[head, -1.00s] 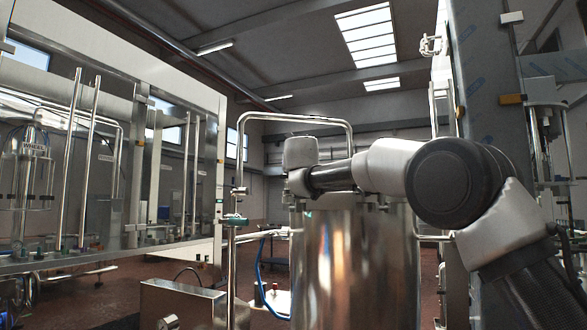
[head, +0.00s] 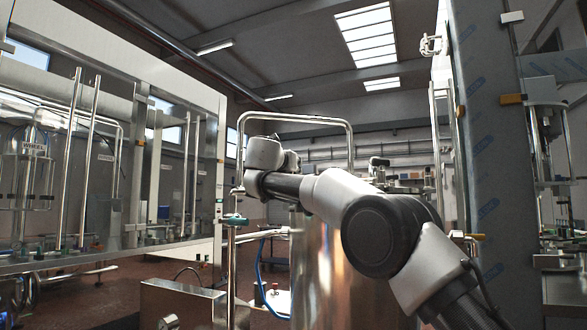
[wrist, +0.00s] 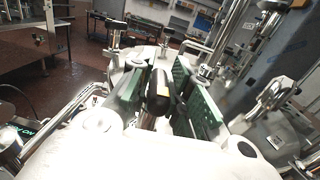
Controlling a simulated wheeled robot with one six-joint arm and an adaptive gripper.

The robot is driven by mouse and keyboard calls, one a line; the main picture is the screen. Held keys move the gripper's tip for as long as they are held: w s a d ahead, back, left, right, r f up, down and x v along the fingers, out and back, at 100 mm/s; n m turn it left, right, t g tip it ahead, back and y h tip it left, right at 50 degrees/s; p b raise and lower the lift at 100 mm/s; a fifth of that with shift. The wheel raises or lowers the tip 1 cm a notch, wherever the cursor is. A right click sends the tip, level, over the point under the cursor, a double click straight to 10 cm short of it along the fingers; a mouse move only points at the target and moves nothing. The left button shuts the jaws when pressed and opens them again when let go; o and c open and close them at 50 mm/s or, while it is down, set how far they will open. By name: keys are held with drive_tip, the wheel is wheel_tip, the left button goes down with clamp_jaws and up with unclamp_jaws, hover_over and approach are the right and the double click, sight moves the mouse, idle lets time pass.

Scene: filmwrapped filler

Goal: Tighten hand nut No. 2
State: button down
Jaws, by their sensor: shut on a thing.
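In the wrist view my gripper (wrist: 160,85) has green-padded fingers on both sides of a black hand nut (wrist: 159,92) on a metal stem. It is shut on this nut; no number on it is readable. My gripper's fingers are hidden there.
A bent steel pipe (head: 299,116) arches over the tank. A glass-fronted machine (head: 110,160) stands at the left and a film-covered column (head: 485,150) at the right. A steel box (head: 182,300) sits low in front.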

drive_tip(key=c, duration=1.4)
unclamp_jaws()
drive_tip(key=shift+s, duration=0.1)
drive_tip(key=v, duration=1.2)
